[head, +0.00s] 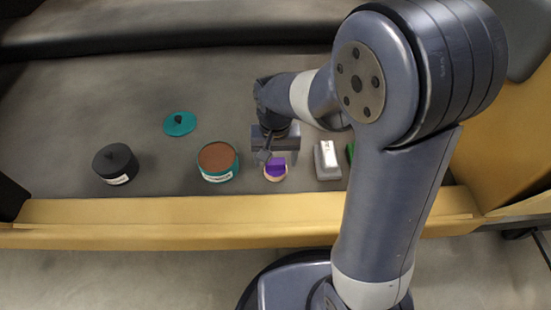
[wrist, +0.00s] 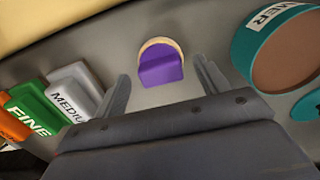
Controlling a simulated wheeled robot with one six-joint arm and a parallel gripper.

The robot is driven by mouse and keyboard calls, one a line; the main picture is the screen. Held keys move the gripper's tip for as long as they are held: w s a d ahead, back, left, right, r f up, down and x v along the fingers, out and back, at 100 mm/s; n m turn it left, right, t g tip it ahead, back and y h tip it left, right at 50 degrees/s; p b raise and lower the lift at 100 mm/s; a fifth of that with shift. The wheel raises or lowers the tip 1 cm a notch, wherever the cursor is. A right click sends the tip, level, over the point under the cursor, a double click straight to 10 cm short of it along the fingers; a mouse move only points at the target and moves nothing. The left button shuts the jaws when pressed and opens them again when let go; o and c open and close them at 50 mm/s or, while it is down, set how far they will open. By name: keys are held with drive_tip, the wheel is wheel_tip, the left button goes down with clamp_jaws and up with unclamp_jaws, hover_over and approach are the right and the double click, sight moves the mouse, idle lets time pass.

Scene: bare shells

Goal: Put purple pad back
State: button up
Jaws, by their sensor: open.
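The purple pad (head: 276,164) is a small purple block on a round tan base, lying on the grey surface near its front edge. It also shows in the wrist view (wrist: 161,69), ahead of and between the fingers. My gripper (head: 272,152) is open and empty, just above and behind the pad in the head view. In the wrist view its two fingers (wrist: 163,88) stand either side of the pad's line, and I see no contact.
A teal tub (head: 218,162) with brown contents stands left of the pad. A teal lid (head: 179,124) and a black lidded pot (head: 116,163) are farther left. A grey block marked MEDIUM (head: 327,161) is right; green FINE (wrist: 45,113) and orange (wrist: 13,128) blocks sit beyond it.

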sight(275, 162)
wheel_tip(275, 162, up, 11)
drive_tip(key=p, duration=0.3)
drive_tip(key=shift+f, duration=0.2)
drive_tip(key=shift+f, duration=0.1)
wheel_tip(275, 162, down, 12)
drive_tip(key=b, duration=0.4)
wheel_tip(275, 162, up, 5)
drive_tip(key=shift+f+p, duration=0.1)
drive_tip(key=shift+p, duration=0.8)
